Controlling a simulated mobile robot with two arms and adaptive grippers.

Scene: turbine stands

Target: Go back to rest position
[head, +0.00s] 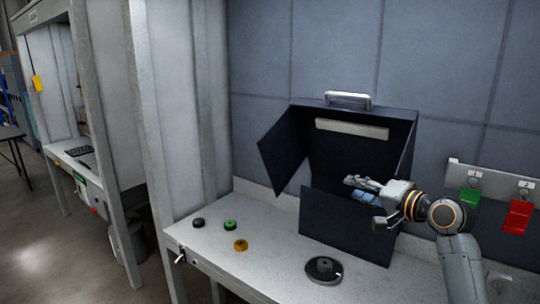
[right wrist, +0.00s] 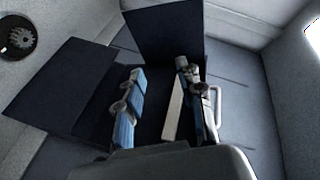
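My right gripper (head: 364,200) is in front of the open dark box (head: 318,118), near its opening. The box has a left door swung outward, a front panel (head: 345,230) below the gripper, and a light handle on top. It also shows behind the fingers in the right wrist view (right wrist: 165,30). Part of the box interior is hidden by the gripper. My left gripper is not in view.
The workbench (head: 205,250) carries a black ring (head: 198,222), a green ring (head: 230,225), a yellow ring (head: 240,245) and a round dark disc part (head: 323,269). Green (head: 469,197) and red (head: 518,215) tags hang at right. A pillar stands left of the bench.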

